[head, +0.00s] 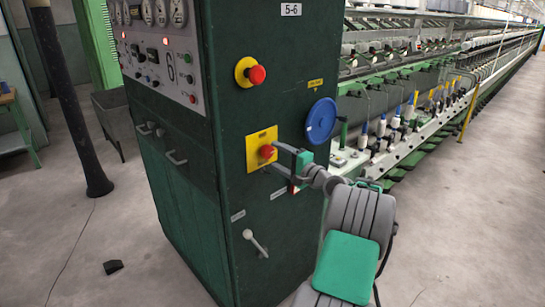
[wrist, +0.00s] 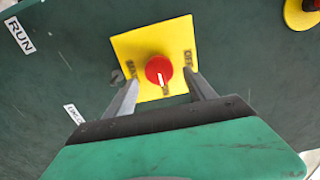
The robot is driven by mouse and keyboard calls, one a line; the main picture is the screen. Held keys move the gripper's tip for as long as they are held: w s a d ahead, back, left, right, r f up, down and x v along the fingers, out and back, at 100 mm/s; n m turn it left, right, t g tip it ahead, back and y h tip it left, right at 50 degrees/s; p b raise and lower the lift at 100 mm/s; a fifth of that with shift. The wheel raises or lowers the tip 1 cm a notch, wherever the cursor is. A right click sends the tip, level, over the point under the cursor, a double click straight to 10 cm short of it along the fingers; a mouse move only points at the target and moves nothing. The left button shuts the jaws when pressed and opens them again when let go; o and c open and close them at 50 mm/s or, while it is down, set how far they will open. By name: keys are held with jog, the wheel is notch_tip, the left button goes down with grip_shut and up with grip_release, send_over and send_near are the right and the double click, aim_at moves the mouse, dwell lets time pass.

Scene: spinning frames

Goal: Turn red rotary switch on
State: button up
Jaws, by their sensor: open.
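The red rotary switch (head: 267,151) is a round red knob on a square yellow plate (head: 254,160) on the dark green cabinet's side. In the wrist view the knob (wrist: 158,66) has a short white line toward the lower part of its face. Small labels sit around it on the plate (wrist: 152,40), too blurred to read surely. My gripper (head: 274,157) is open at the switch. In the wrist view its two grey fingers (wrist: 163,80) stand apart, one on each side of the knob, with visible gaps. Whether the tips reach the knob's depth is unclear.
A red button on a yellow ring (head: 249,72) is above the plate. A blue disc (head: 321,121) stands close to the right of my gripper. A white-knobbed lever (head: 254,242) is below. The spinning machine (head: 410,110) runs back at right; floor at right is clear.

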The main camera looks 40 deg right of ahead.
jog(key=s, duration=0.4)
jog(key=shift+s+b, duration=0.3)
jog(key=shift+b, duration=0.1)
